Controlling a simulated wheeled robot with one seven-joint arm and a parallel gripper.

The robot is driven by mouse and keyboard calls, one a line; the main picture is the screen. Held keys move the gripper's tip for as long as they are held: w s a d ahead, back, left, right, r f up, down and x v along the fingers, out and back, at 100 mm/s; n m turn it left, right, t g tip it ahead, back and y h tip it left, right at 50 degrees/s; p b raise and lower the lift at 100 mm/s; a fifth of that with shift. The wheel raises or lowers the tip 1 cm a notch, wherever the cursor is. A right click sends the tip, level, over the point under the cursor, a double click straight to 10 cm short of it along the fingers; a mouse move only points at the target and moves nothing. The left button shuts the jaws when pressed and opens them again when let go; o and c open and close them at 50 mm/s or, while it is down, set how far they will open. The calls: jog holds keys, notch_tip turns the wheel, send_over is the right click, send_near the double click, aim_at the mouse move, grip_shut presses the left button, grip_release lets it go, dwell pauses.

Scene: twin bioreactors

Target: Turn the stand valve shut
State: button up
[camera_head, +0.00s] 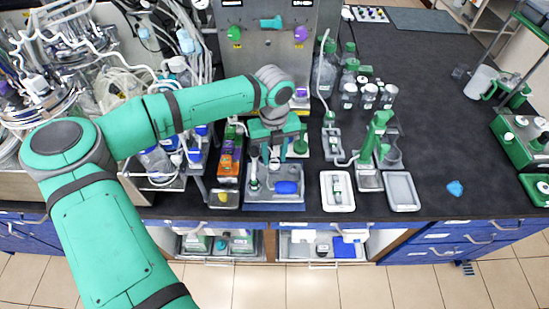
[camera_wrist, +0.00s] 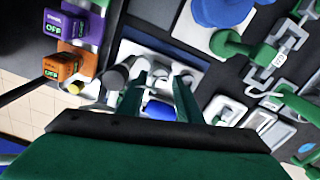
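My gripper (camera_head: 272,150) points down over a grey-blue tray (camera_head: 262,206) near the bench's front edge. In the wrist view its two green fingers (camera_wrist: 163,82) stand apart with a gap between them, and I see nothing held. On the tray are a small upright fitting with a white and green top (camera_head: 254,182) and a blue piece (camera_head: 287,187). The blue piece also shows between the fingers in the wrist view (camera_wrist: 160,110). I cannot tell for sure which part is the stand valve; my arm and gripper hide part of this area.
Orange (camera_head: 227,165) and purple modules stand left of the tray; their wrist-view labels read OFF. Right are a white tray (camera_head: 325,203), a green stand (camera_head: 378,133), a grey tray (camera_head: 402,205) and bottles (camera_head: 368,95). A grey panel (camera_head: 265,60) rises behind. The bench farther right is mostly clear.

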jog(key=shift+f, duration=1)
jog(key=c, duration=0.8)
jog(key=shift+o, duration=0.2)
jog(key=shift+s, duration=0.1)
